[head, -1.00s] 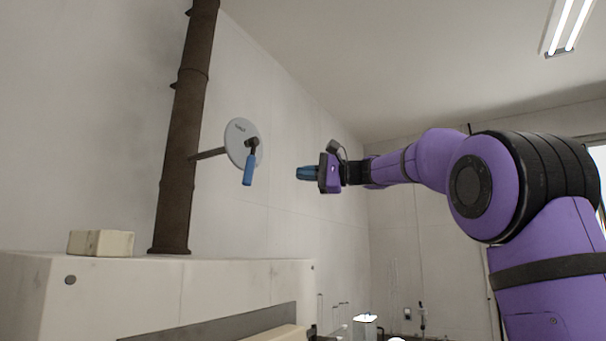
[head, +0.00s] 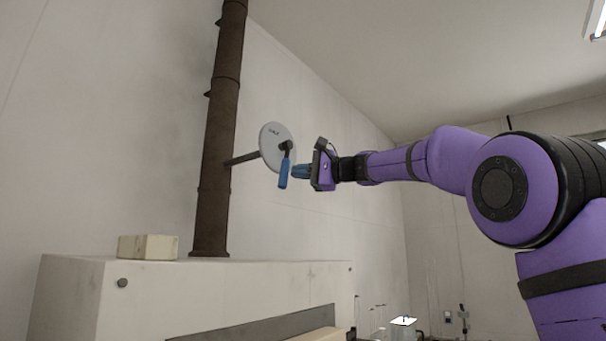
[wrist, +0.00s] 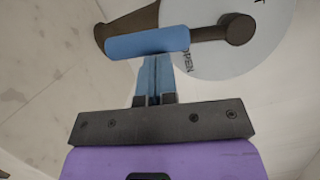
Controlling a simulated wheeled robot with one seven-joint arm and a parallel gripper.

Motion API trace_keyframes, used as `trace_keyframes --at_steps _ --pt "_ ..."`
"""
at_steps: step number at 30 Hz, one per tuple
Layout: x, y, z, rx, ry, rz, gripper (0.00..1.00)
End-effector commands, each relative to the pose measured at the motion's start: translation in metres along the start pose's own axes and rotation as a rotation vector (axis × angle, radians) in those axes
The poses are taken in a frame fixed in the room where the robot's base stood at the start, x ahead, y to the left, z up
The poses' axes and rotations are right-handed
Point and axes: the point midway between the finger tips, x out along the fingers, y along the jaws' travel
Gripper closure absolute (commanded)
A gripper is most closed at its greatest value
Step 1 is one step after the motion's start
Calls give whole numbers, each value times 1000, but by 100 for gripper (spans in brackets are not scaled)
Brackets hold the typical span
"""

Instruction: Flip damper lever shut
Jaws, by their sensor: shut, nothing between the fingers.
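The damper lever has a blue grip (head: 284,174) on a dark pivot (head: 286,146). It hangs down in front of a round pale dial plate (head: 271,135), which a rod joins to a brown vertical pipe (head: 219,130). In the wrist view the blue lever grip (wrist: 147,43) lies across the top, and the plate (wrist: 245,62) shows part of the word OPEN. My gripper (head: 297,171) is shut and empty, with blue fingertips just right of the grip in the head view. In the wrist view the fingertips (wrist: 153,62) reach the grip's edge; I cannot tell whether they touch.
A white cabinet or housing (head: 75,290) stands below the pipe, with a small cream block (head: 148,247) on top. Glassware (head: 378,325) stands at the lower right. The space around the plate and to the right of the lever is otherwise clear.

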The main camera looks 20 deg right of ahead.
Motion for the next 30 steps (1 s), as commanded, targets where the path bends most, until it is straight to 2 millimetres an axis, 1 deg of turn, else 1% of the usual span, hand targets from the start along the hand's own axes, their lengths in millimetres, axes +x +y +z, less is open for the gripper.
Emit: trace_keyframes --at_steps 7,23,30 --pt "0 0 1 8 0 -3 100" --pt "2 2 8 95 -1 -32 100" --pt "4 4 14 167 -1 -55 100"
